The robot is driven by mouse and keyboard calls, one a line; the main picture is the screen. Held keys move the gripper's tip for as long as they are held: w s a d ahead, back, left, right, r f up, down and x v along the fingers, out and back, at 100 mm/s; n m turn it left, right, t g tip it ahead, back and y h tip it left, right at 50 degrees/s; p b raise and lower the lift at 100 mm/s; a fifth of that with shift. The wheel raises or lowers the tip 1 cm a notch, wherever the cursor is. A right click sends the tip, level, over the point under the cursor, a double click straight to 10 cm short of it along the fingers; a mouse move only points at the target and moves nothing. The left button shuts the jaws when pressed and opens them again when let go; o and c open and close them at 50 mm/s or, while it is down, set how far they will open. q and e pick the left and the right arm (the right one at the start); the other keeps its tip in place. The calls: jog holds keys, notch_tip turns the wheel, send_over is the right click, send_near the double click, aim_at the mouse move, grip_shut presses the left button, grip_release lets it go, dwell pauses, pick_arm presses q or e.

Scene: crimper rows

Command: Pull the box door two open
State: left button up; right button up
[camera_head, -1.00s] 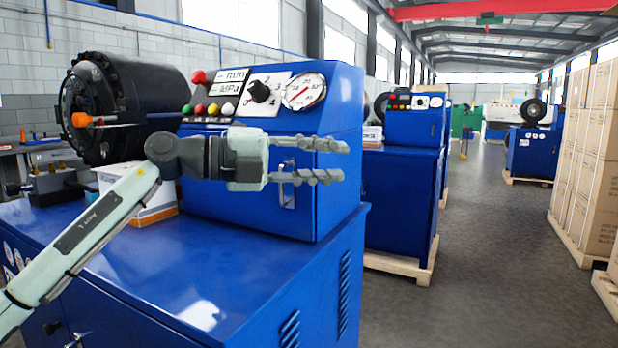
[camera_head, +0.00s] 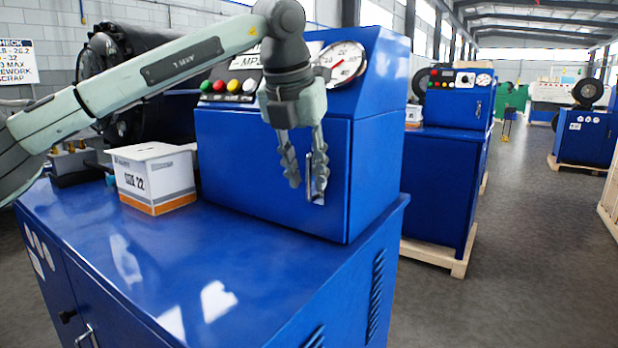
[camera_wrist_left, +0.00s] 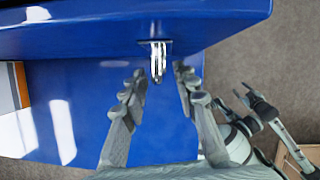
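The blue box door (camera_head: 255,165) is the front of the upper box on the near machine and looks shut. Its upright metal handle (camera_head: 317,188) is near the door's right side. My left gripper (camera_head: 306,182) points down in front of the door, beside the handle in the head view. In the left wrist view the handle (camera_wrist_left: 157,60) lies ahead, between the two spread fingertips (camera_wrist_left: 158,85), and no finger visibly touches it. My right gripper (camera_wrist_left: 247,94) shows at the right of the left wrist view with its fingers apart. No number shows on the door.
A white and orange carton (camera_head: 153,178) stands on the blue cabinet top (camera_head: 215,260), left of the door. The cabinet top in front of the door is clear. A gauge (camera_head: 343,62) and buttons sit above the door. A second blue machine (camera_head: 436,175) stands to the right.

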pick_arm(q)
jog(key=shift+x, duration=0.85)
jog(key=shift+d, duration=0.1)
jog(key=shift+r, duration=0.1)
grip_shut()
